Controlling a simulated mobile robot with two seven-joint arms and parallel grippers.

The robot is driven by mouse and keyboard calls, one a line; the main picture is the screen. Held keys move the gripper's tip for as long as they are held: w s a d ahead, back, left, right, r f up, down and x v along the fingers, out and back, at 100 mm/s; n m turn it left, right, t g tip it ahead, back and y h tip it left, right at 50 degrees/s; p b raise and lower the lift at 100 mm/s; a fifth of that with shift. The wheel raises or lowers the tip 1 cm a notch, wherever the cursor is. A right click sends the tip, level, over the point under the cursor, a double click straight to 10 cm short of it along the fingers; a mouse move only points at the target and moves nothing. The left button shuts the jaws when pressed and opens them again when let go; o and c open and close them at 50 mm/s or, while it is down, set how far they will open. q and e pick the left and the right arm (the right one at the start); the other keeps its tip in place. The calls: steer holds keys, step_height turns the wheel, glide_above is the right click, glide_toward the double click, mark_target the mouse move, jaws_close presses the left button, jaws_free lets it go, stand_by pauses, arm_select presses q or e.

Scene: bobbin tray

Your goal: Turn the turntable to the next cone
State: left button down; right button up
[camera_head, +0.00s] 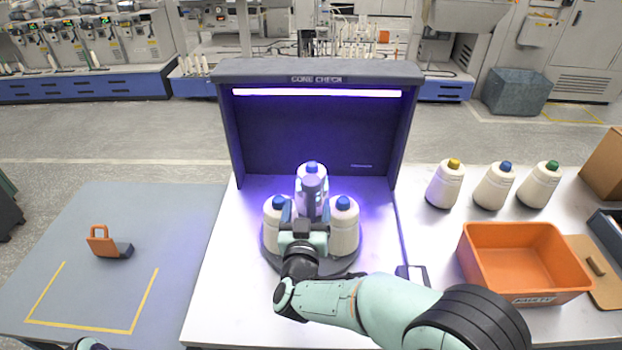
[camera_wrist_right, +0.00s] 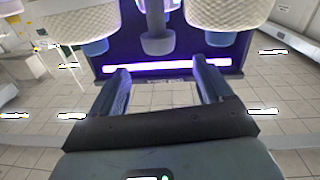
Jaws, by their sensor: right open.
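The dark round turntable (camera_head: 268,256) sits inside the lit booth and carries three white cones with blue tips: a left cone (camera_head: 270,215), a right cone (camera_head: 345,230) and a back cone (camera_head: 312,171). A grey post with a knob (camera_head: 314,188) stands in the middle. My right gripper (camera_head: 303,217) is open, reaching in from the front between the two front cones. In the wrist view, which looks upside down, the open fingers (camera_wrist_right: 160,75) have the grey knob (camera_wrist_right: 157,43) beyond them, between two cones. Whether they touch it I cannot tell. My left gripper is not in view.
The booth (camera_head: 228,130) has side walls and a purple lamp (camera_head: 316,93). Three cones with yellow, blue and green tips (camera_head: 493,187) stand at right, behind an orange bin (camera_head: 525,289). A blue-grey mat with an orange-handled tool (camera_head: 108,243) lies left.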

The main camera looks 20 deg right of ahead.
mark_target(310, 188)
steer(key=p+x, duration=0.1)
steer(key=x, duration=0.8)
steer(key=shift+w+d, duration=0.1)
steer(key=shift+w, duration=0.05)
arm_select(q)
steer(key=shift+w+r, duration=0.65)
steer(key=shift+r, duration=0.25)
arm_select(e)
steer(key=c, duration=1.4)
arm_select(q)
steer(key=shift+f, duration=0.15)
